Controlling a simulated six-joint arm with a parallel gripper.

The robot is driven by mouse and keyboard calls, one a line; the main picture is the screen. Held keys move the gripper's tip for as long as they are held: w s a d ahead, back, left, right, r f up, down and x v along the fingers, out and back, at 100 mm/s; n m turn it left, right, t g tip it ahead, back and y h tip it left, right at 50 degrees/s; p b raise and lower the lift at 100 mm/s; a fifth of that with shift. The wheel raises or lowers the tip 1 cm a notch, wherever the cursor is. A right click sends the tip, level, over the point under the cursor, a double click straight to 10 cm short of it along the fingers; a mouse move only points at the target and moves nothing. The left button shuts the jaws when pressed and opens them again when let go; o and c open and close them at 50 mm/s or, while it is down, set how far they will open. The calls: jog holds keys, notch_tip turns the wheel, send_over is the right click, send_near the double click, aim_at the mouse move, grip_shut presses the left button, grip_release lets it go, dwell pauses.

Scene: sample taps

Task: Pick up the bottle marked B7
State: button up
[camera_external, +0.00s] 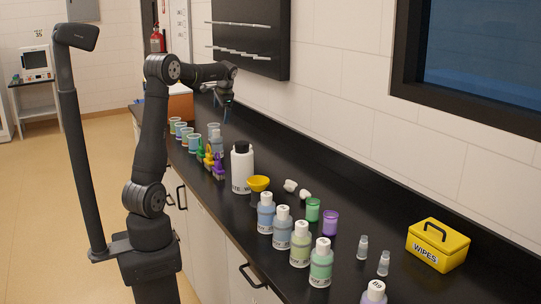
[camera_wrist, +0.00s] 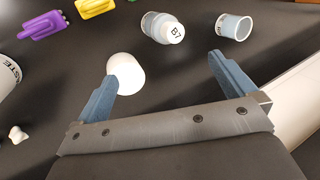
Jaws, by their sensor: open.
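The bottle marked B7 (camera_wrist: 155,24) is at the top centre of the wrist view, a pale bottle with a white cap bearing the label. In the external view a small bluish bottle (camera_external: 214,136) stands under my gripper and appears to be the same one. My gripper (camera_wrist: 167,62) is open and empty, with its two blue fingers spread. The bottle lies beyond the fingertips, apart from them. In the external view my gripper (camera_external: 227,108) hangs above the counter.
A white rounded object (camera_wrist: 127,72) lies partly behind the left finger. A clear cup (camera_wrist: 234,27) is right of the bottle. Purple (camera_wrist: 47,25) and yellow (camera_wrist: 95,7) items lie left. A white waste bottle (camera_external: 242,172) and several labelled bottles stand nearer the external camera.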

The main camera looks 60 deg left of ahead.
aim_at(216, 137)
dwell(0.4)
jog(key=c, duration=0.5)
jog(key=shift+o, duration=0.2)
jog(key=a+r+m+h, duration=0.1)
jog(key=a+m, duration=0.3)
jog(key=m, duration=1.4)
jog(key=x, duration=1.1)
jog(key=shift+w+a+f, duration=0.25)
jog(key=shift+w+f, duration=0.05)
jog(key=shift+w, duration=0.1)
jog(key=x, duration=0.4)
jog(key=shift+s+d+f, duration=0.2)
jog(key=shift+s+d, duration=0.1)
jog(key=shift+d, duration=0.05)
jog(key=shift+a+f, duration=0.2)
jog(key=shift+f, duration=0.3)
